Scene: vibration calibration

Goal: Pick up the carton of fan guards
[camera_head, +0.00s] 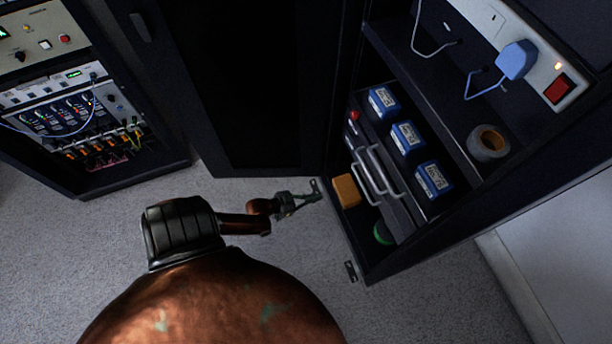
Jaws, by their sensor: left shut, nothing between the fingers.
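A small orange-tan box (346,191), the only carton-like thing of that colour in view, sits low inside the open dark cabinet at its left side, beside the silver handles. I cannot read a label on it, so I cannot tell for sure that it is the carton of fan guards. My left gripper (308,200) is just left of the box, by the cabinet's front edge. It is shut and empty, and appears apart from the box. My right gripper is not in view.
The cabinet (429,248) also holds several blue labelled boxes (405,138), silver handles (373,172), a tape roll (488,143), a green round object (383,233) and a power strip (508,40) with a blue plug (516,60). An equipment rack (130,181) stands left. Grey floor (50,240) is clear.

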